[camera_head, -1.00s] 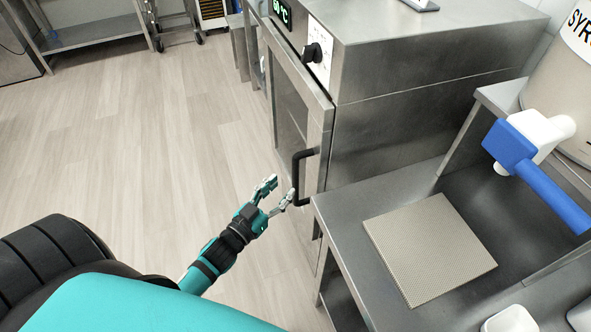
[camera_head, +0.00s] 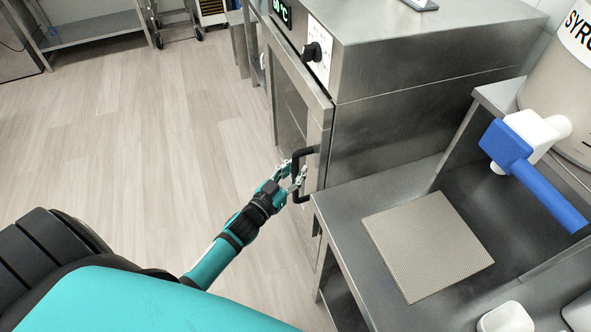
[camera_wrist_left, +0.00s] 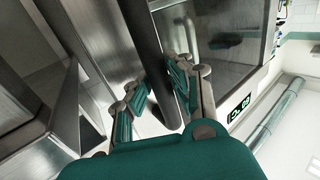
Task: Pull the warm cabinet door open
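The warm cabinet (camera_head: 400,60) is a steel box with a green temperature display and a black knob. Its door (camera_head: 290,105) has a dark window in a steel frame and looks closed. The black bar handle (camera_head: 304,153) sits upright on the door's near side. My left gripper (camera_head: 292,177) is at the handle with its fingers apart, one on each side of the bar. In the left wrist view the dark handle bar (camera_wrist_left: 148,55) runs between the two open fingers. I cannot tell whether either finger touches it. My right gripper is not in view.
A steel bench (camera_head: 370,185) stands right beside the cabinet, with a beige textured slab (camera_head: 427,245) on it. A syrup container (camera_head: 560,85) with a blue-handled valve (camera_head: 535,180) is at the right. Wooden floor (camera_head: 130,140) in front of the door is clear.

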